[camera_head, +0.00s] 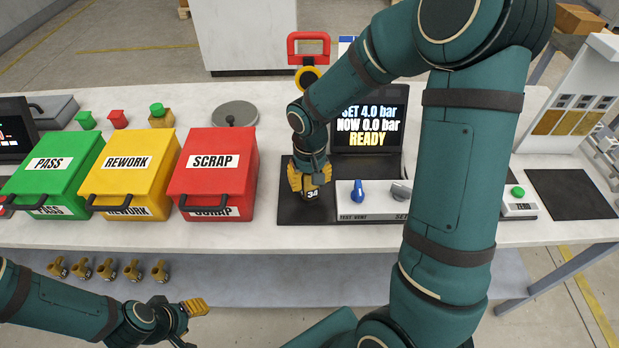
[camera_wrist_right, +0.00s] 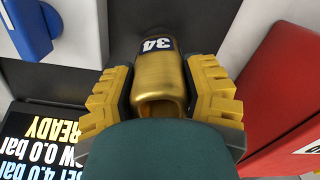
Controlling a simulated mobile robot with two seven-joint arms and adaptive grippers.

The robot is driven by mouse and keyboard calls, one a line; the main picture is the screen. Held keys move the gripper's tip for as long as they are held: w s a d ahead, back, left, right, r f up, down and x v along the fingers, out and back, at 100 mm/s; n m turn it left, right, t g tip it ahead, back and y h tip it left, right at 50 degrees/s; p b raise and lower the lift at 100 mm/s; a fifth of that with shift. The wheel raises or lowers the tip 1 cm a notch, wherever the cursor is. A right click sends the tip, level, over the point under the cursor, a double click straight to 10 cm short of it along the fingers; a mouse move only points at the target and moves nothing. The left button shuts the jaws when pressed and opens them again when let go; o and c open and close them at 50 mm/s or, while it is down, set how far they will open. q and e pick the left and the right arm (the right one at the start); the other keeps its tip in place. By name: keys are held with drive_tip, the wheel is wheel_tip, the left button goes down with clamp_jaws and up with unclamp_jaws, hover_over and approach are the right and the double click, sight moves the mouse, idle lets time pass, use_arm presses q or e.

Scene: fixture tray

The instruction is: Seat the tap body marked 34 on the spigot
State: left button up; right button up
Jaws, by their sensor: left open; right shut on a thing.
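The brass tap body marked 34 (camera_head: 312,194) is between the fingers of my right gripper (camera_head: 310,180), low over the black plate (camera_head: 292,212) of the test station. In the right wrist view the tap body (camera_wrist_right: 160,85) is brass with a dark label reading 34, and the yellow fingers of my right gripper (camera_wrist_right: 163,100) press on both its sides. I cannot make out the spigot; the gripper and tap body hide that spot, so I cannot tell whether they touch. My left gripper (camera_head: 195,307) is open and empty, low in front of the bench.
Green PASS (camera_head: 60,165), yellow REWORK (camera_head: 130,165) and red SCRAP (camera_head: 213,165) boxes stand left of the station. A control panel (camera_head: 375,200) with a blue knob (camera_head: 357,193) is close on the right. The screen (camera_head: 368,120) reads NOW 0.0 bar, READY. Several brass tap bodies (camera_head: 106,268) sit on the lower shelf.

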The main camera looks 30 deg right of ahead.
drive_tip(key=shift+f+b, duration=0.85)
drive_tip(key=shift+f, duration=0.15)
idle(0.7)
drive_tip(key=o, duration=1.7)
drive_tip(key=shift+r, duration=0.1)
drive_tip(key=shift+r+p, duration=2.55)
drive_tip(key=shift+r, duration=0.9)
